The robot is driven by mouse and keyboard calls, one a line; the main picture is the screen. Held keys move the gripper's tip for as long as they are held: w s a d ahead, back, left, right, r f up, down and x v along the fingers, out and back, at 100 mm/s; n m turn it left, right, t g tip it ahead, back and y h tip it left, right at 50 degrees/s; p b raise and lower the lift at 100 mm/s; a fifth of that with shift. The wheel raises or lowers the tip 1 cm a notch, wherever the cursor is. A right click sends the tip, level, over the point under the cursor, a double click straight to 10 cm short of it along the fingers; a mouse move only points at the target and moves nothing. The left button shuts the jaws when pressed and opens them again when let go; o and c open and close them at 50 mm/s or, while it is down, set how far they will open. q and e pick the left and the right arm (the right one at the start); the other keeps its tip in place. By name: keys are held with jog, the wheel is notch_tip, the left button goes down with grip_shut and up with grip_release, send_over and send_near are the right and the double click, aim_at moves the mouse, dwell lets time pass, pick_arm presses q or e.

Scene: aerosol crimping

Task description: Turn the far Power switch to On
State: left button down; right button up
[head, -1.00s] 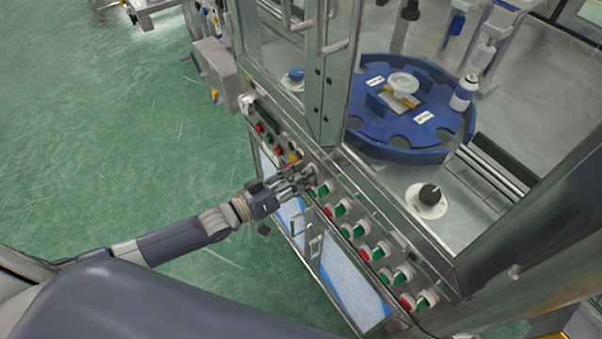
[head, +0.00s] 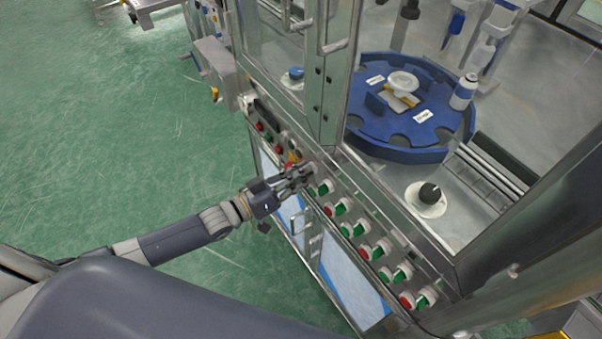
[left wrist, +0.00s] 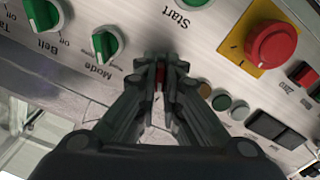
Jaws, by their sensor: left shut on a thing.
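My left gripper (head: 303,176) reaches from the left to the sloped control panel (head: 395,262) of the machine. In the left wrist view its fingertips (left wrist: 161,66) are shut on a small red knob (left wrist: 160,77), which shows between the fingers and seems to be the far Power switch. The fingers hide most of this knob, and its label and pointing direction cannot be read. The green Mode knob (left wrist: 104,45) and green Belt knob (left wrist: 43,14) sit left of the fingers in that view. My right gripper is not in view.
A red emergency button (left wrist: 272,44) on a yellow plate and small round buttons (left wrist: 221,102) lie right of the fingers in the wrist view. More red and green switches run along the panel. A glass-walled frame with a blue turntable (head: 372,138) stands behind it.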

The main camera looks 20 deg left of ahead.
pick_arm(q)
jog(key=m, duration=1.1)
dwell(0.6)
jog(key=c, duration=1.7)
grip_release()
jog(key=v, duration=1.2)
jog(key=shift+a, duration=0.1)
